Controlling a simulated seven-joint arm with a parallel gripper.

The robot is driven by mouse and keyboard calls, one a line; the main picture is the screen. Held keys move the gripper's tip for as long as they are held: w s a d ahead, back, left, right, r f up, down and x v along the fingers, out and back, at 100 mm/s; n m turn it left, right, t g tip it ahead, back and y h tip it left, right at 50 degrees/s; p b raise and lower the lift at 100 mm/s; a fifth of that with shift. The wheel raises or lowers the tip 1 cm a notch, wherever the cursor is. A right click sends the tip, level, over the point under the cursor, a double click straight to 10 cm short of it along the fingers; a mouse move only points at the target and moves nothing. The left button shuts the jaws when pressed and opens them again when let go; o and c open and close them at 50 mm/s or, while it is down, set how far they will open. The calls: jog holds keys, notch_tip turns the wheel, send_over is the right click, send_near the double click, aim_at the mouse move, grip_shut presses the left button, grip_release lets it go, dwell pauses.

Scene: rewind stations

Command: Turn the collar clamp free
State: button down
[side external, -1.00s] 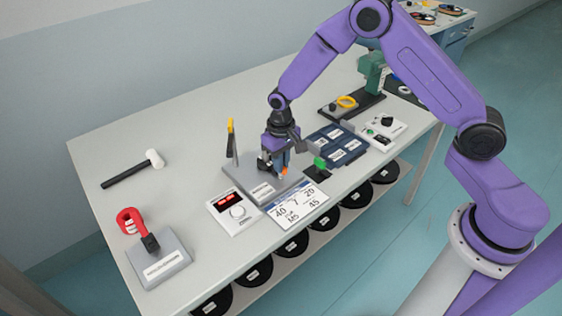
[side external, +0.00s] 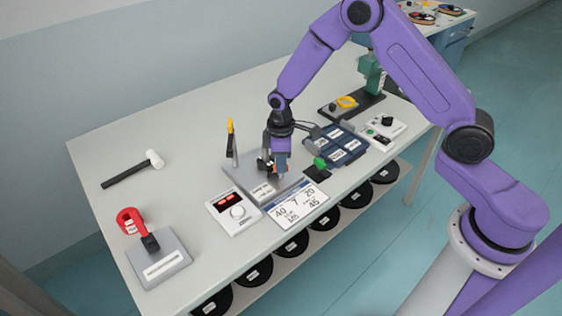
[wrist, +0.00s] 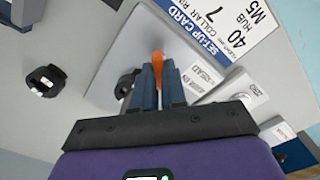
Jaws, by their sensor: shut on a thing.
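The collar clamp station is a grey plate (side external: 240,178) near the bench's front edge, with a labelled block (side external: 263,190). In the wrist view the plate (wrist: 108,72) lies under my fingers. My gripper (wrist: 158,72) points down over it, its two blue fingers shut on an orange piece (wrist: 158,62), which looks like the clamp's lever. A black round part (wrist: 125,84) shows beside the fingers. In the side view my gripper (side external: 280,172) hides most of the clamp, so I cannot tell how far it is turned.
A setup card (side external: 298,204) and a white box with a red display (side external: 233,211) lie in front. A yellow-topped upright tool (side external: 231,140) stands behind the plate. A mallet (side external: 133,170) lies at the left.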

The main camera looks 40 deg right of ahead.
jog(key=n, duration=0.4)
jog(key=shift+n, duration=2)
jog(key=c, duration=1.2)
grip_release()
notch_tip(320, 180, up, 18)
jog(key=shift+f, duration=0.25)
